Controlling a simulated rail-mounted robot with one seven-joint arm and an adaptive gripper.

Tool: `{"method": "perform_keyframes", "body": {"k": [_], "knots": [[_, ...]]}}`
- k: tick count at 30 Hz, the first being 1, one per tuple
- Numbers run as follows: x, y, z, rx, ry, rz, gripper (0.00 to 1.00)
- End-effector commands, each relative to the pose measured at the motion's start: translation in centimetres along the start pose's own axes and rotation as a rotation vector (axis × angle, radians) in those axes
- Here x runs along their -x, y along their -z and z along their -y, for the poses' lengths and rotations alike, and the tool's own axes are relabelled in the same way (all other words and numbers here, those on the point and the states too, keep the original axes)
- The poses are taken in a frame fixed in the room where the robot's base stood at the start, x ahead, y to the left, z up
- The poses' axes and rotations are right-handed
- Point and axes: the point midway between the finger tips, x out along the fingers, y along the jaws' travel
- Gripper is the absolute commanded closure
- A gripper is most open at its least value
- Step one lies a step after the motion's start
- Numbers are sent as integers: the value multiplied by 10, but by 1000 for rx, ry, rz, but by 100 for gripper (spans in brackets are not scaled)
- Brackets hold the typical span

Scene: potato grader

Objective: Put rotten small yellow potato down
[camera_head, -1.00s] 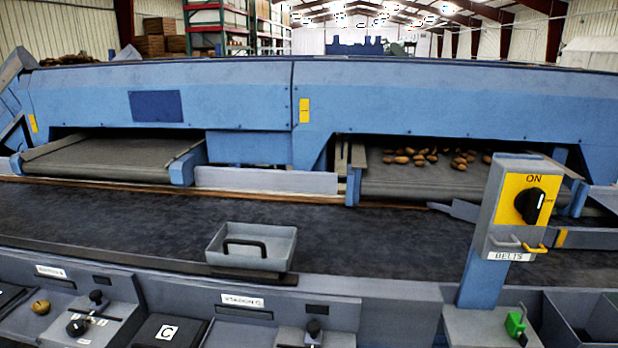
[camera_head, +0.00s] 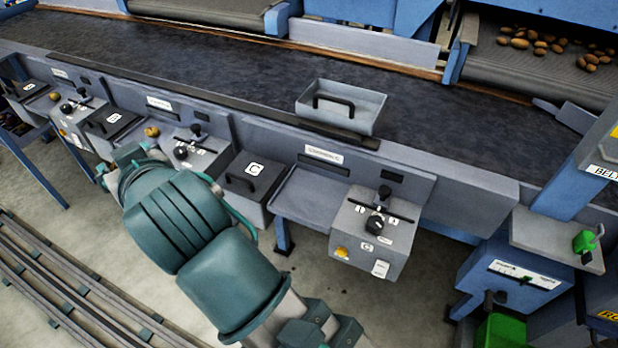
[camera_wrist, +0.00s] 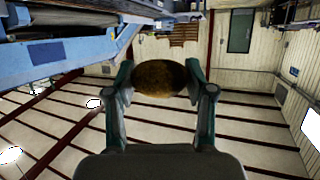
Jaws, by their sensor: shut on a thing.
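My gripper (camera_wrist: 161,72) shows in the wrist view, its two teal fingers shut on a brown-yellow potato (camera_wrist: 158,79). The potato is held crosswise between the fingertips, clear of any surface there. Dark mottling shows on its skin. In the head view my teal arm fills the lower left foreground, and the gripper and held potato cannot be made out there. Another potato (camera_head: 152,132) lies at the middle station, and one more (camera_head: 54,96) lies at the far left station. Both are apart from my gripper.
A grey tray with a black handle (camera_head: 370,113) stands at the near edge of the dark belt (camera_head: 230,82). A lidded box marked C (camera_head: 262,194) and a control box (camera_head: 350,225) stand in front. Several potatoes (camera_head: 540,45) lie on the upper right conveyor. The near station surface (camera_head: 312,192) is bare.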

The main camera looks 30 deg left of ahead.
Motion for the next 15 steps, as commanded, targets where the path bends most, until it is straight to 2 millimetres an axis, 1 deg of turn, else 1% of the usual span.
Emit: {"method": "perform_keyframes", "body": {"k": [1,5,8,9,11,12,14,15], "knots": [[-9,-22,-8,-5,-13,1,78],[-23,-59,-38,-26,-74,0,78],[-32,-92,-68,-53,-149,1,78],[-34,-105,-80,-66,-185,1,78],[-40,-121,-101,-89,-248,5,78],[-42,-132,-115,-107,-295,8,78],[-44,-150,-137,-135,-374,15,78],[-44,-162,-153,-156,-431,17,78]]}}
